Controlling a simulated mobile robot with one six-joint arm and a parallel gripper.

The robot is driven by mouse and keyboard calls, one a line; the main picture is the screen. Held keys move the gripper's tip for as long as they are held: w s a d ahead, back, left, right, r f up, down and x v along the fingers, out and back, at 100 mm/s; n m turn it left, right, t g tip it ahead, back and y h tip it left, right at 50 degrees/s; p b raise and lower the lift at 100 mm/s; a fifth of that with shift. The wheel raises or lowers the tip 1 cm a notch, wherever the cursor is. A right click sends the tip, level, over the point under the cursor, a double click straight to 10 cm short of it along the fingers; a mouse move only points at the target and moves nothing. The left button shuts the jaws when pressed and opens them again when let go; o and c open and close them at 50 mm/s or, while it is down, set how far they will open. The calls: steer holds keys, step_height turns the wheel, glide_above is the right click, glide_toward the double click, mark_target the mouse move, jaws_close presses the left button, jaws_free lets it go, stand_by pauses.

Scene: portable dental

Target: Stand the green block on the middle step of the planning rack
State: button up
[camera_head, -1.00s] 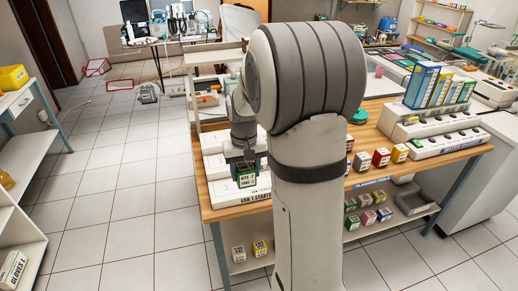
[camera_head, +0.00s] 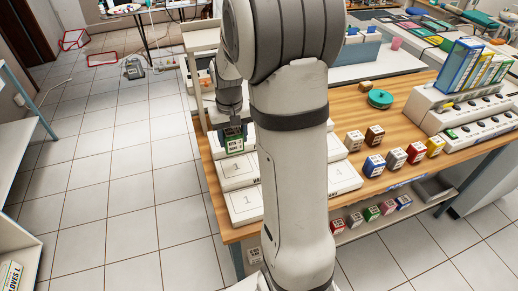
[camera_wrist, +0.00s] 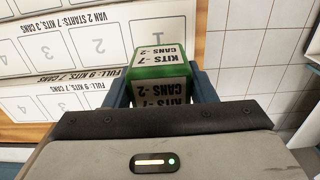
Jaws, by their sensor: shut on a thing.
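The green block (camera_head: 236,145), with white label faces reading KITS -7, CANS -2, is between the jaws of my gripper (camera_head: 233,129). In the wrist view the green block (camera_wrist: 161,66) sits between the two blue-grey fingers of my gripper (camera_wrist: 163,92). The white planning rack (camera_head: 243,203) has stepped tiers with numbered places; my arm hides its middle. The block is over the left part of the rack, toward its back. In the wrist view the rack (camera_wrist: 68,97) lies left of the block. I cannot tell whether the block touches a step.
Several coloured blocks (camera_head: 395,160) stand on the wooden table (camera_head: 353,107) right of my arm, near a teal round object (camera_head: 380,98). More blocks stand on the lower shelf (camera_head: 362,230). A white binder rack (camera_head: 462,112) is at the right. Tiled floor (camera_head: 120,190) is open at left.

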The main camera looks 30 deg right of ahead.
step_height(320, 180, down, 8)
steer(key=shift+d+f+p, duration=0.1)
steer(key=shift+p, duration=0.2)
steer(key=shift+s, duration=0.1)
steer(key=shift+f, duration=0.1)
steer(key=o, duration=1)
